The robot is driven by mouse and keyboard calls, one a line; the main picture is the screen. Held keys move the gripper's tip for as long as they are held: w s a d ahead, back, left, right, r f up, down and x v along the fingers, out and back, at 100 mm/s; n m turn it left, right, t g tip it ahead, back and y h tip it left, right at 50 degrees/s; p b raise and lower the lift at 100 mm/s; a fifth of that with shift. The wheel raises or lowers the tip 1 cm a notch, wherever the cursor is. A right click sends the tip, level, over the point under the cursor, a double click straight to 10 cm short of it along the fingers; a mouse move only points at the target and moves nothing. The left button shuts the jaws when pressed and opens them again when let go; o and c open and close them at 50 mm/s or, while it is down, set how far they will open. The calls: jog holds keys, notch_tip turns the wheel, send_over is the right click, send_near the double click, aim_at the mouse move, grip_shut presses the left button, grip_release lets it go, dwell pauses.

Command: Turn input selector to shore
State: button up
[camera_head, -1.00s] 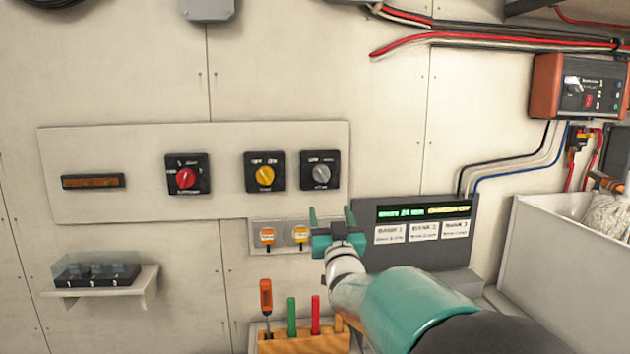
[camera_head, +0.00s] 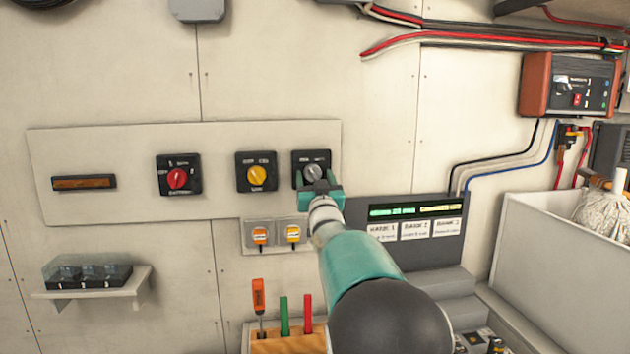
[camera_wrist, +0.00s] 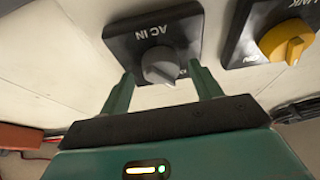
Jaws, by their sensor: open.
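The input selector is a grey knob (camera_head: 312,172) on a black square plate (camera_head: 298,157), rightmost of the three rotary switches on the wall panel. In the wrist view the same plate reads "AC IN" and its grey knob (camera_wrist: 160,65) points toward my gripper. My teal gripper (camera_head: 320,178) is raised in front of the knob and hides the lower part of the plate. In the wrist view my gripper (camera_wrist: 163,82) is open, with one finger on each side of the knob's near end. I cannot tell whether either finger touches it.
A yellow knob (camera_head: 256,177) sits just left of the selector, and it shows in the wrist view (camera_wrist: 285,42). A red knob (camera_head: 178,179) is farther left. Below are orange-yellow switches (camera_head: 260,235), a tool rack (camera_head: 290,343) and a dark display unit (camera_head: 425,255).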

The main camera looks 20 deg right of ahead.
jog(key=shift+w+f, duration=0.25)
jog(key=shift+w, duration=0.1)
jog(key=shift+s+r, duration=0.15)
jog(key=shift+s, duration=0.05)
jog(key=shift+w, duration=0.1)
jog(key=c, duration=1)
jog(key=shift+a+m+h, duration=0.1)
jog(key=shift+m+h, duration=0.2)
jog(key=shift+m, duration=0.2)
jog(key=m+h, duration=0.1)
jog(key=m, duration=0.1)
jog(key=m+g+h, duration=0.1)
jog(key=m, duration=0.2)
jog(key=m+g+h, duration=0.1)
jog(key=m, duration=0.1)
jog(key=shift+w+a+m+h, duration=0.1)
jog(key=shift+a+m+h, duration=0.2)
jog(key=shift+m, duration=0.1)
jog(key=m+g+h, duration=0.1)
jog(key=m, duration=0.2)
jog(key=m+g, duration=0.1)
jog(key=m, duration=0.3)
jog(key=shift+a+r+g+h, duration=0.15)
jog(key=shift+g+h, duration=0.25)
jog(key=shift+m, duration=0.3)
